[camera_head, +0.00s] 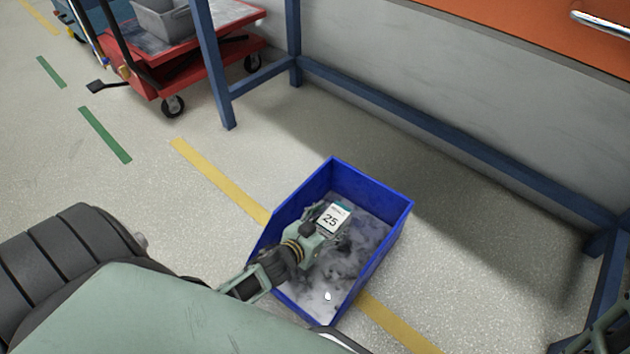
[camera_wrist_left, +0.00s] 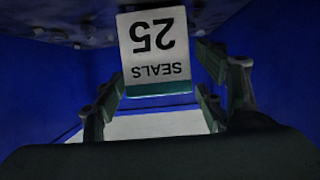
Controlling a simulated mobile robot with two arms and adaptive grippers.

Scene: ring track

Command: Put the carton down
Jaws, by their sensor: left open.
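The carton (camera_head: 333,216) is small and white with a teal band and reads "SEALS 25". It is inside the blue bin (camera_head: 385,240), near the bin's middle. It also shows in the left wrist view (camera_wrist_left: 155,48), upside down. My left gripper (camera_head: 325,230) reaches into the bin from the left. It is open, with one finger on each side of the carton in the left wrist view (camera_wrist_left: 162,80). I cannot tell whether the fingers touch it, and its underside is hidden.
The bin stands on the floor across a yellow line (camera_head: 215,180). A blue-framed bench (camera_head: 400,105) stands behind it. A red cart (camera_head: 190,75) with a grey tub (camera_head: 165,20) is at the upper left. The floor left of the bin is clear.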

